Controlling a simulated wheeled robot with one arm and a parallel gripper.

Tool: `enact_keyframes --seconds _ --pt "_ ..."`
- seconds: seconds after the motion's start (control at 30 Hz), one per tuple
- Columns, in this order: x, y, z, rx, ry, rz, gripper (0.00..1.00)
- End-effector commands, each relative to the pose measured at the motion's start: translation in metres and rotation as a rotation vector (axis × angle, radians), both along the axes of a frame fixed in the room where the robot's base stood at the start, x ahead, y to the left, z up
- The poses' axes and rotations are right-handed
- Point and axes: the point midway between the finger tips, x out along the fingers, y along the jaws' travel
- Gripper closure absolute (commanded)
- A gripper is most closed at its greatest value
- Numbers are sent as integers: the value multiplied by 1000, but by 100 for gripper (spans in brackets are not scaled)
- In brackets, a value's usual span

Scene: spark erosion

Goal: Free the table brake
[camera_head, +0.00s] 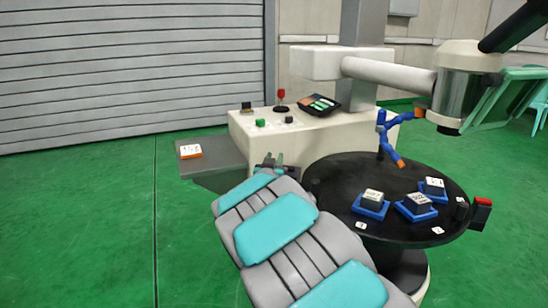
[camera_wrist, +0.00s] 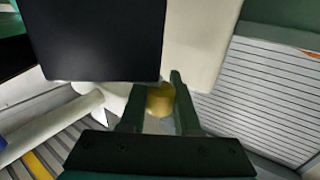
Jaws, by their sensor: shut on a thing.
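My gripper (camera_head: 270,163) is at the end of my grey and teal arm, by the front of the cream machine body, left of the round black table (camera_head: 335,180). In the wrist view, my gripper's dark fingers (camera_wrist: 158,84) are closed around a yellow, brass-like round piece (camera_wrist: 160,100). The head view hides this piece, and I cannot tell whether it is the table brake. A red and black piece (camera_head: 481,208) sits at the table's right edge. A red-topped lever (camera_head: 281,96) stands on the machine body.
Several blue-based blocks with white tops, such as the left one (camera_head: 371,203), stand on the table. A blue jointed arm (camera_head: 390,142) rises behind them. A grey shelf (camera_head: 212,155) holds an orange and white box (camera_head: 190,151). Open green floor lies at left.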

Motion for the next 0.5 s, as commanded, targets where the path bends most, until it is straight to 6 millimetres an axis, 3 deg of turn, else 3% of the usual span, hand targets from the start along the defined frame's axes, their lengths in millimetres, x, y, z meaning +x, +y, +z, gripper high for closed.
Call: enact_keyframes --seconds 0.03,0.07,0.1,0.3,0.5 --pt "0 2 2 -1 -3 4 100" --pt "0 2 2 -1 -3 4 67" --pt "0 2 1 -1 -3 4 63" --pt "0 1 1 -1 -1 2 40" --pt "0 0 0 0 0 1 40"
